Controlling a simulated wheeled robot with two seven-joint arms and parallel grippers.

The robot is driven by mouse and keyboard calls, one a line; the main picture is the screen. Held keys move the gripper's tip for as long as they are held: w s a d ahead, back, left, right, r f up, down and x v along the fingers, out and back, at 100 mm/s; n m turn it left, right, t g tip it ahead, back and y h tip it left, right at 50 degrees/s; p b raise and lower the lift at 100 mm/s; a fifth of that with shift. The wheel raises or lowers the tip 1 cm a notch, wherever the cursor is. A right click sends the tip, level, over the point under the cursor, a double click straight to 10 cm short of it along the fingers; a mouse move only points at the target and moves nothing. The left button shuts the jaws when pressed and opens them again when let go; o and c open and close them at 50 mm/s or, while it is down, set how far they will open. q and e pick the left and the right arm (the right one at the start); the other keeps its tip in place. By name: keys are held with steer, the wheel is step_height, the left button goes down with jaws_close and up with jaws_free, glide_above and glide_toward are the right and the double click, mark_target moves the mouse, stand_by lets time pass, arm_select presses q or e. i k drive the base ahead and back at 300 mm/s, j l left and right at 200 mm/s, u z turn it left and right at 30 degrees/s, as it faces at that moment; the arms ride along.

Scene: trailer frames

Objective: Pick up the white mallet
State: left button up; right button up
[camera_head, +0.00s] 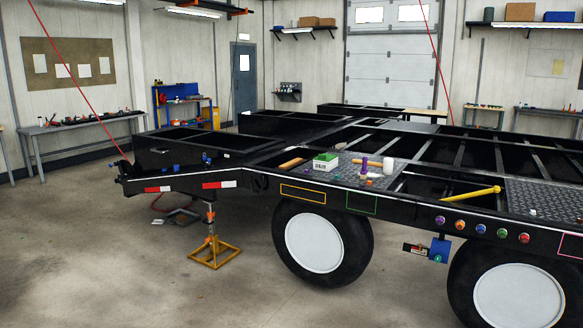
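A white mallet (388,166) lies on the dark checkered metal deck plate (408,172) of the trailer, right of the middle of the head view. Its white head is at the right, and a pale handle seems to run left, partly behind a purple object (364,166). Neither of my grippers is in view.
A green and white box (326,161) stands left of the mallet. A wooden-coloured piece (292,163) lies farther left, and a yellow bar-like tool (470,193) to the right. The trailer frame (450,160) has open gaps between beams. Concrete floor (110,255) is clear at left.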

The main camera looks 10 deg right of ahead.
mark_target(387, 165)
steer(key=i+l, duration=0.2)
steer(key=i, duration=0.35)
steer(key=i+l, duration=0.15)
steer(key=i, duration=0.4)
steer(key=i+l, duration=0.2)
steer(key=i, duration=0.35)
steer(key=i+l, duration=0.15)
steer(key=i, duration=0.4)
steer(key=i+l, duration=0.2)
steer(key=i, duration=0.35)
steer(key=i+l, duration=0.15)
steer(key=i, duration=0.4)
